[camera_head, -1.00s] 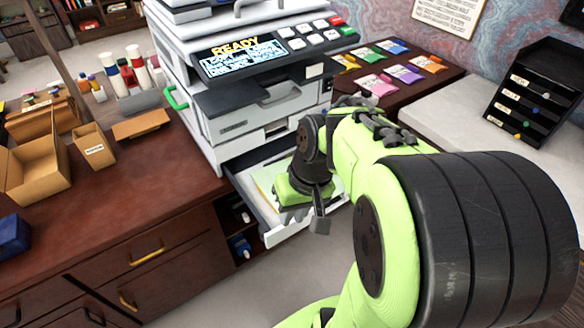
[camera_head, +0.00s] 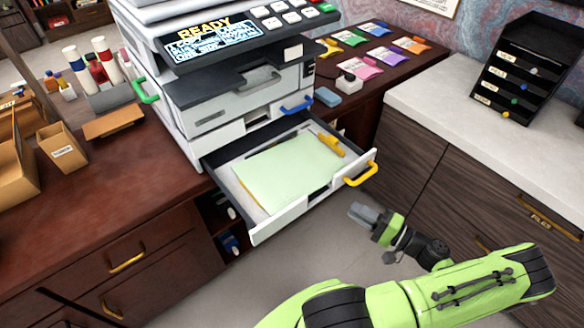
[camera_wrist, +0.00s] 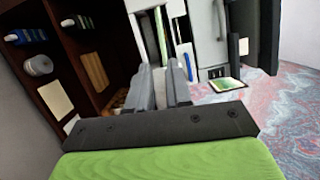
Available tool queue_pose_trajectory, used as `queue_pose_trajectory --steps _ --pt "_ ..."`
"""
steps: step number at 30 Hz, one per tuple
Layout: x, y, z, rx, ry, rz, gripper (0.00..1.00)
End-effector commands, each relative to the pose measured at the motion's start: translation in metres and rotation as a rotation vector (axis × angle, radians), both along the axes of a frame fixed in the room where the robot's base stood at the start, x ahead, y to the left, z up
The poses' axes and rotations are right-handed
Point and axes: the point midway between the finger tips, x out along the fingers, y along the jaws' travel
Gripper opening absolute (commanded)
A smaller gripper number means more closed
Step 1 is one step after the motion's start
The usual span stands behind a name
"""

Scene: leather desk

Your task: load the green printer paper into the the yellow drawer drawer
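The drawer with the yellow handle (camera_head: 361,174) is pulled out from the printer. A stack of pale green paper (camera_head: 290,168) lies flat inside the drawer, filling most of its floor, with a yellow edge showing along its left side. My gripper (camera_head: 362,212) is to the right of and in front of the drawer, apart from the handle and paper. In the wrist view, its two grey fingers (camera_wrist: 164,82) stand a little apart with nothing visible between them.
A yellow-orange item (camera_head: 330,143) lies in the drawer's back right. The printer (camera_head: 225,100) stands above, with green and blue handles and a READY display. Coloured packets (camera_head: 365,52) lie behind. A dark cabinet (camera_head: 480,170) stands right. Floor before the drawer is open.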

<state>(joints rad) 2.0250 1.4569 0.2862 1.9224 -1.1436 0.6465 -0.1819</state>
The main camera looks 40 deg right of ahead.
Motion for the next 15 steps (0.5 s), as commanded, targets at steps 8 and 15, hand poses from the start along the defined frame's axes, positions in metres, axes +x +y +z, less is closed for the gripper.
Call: queue_pose_trajectory --steps 8,15 --pt "0.065 0.022 0.002 0.002 0.001 0.007 0.19" --pt "0.097 0.032 0.003 0.002 0.001 0.007 0.19"
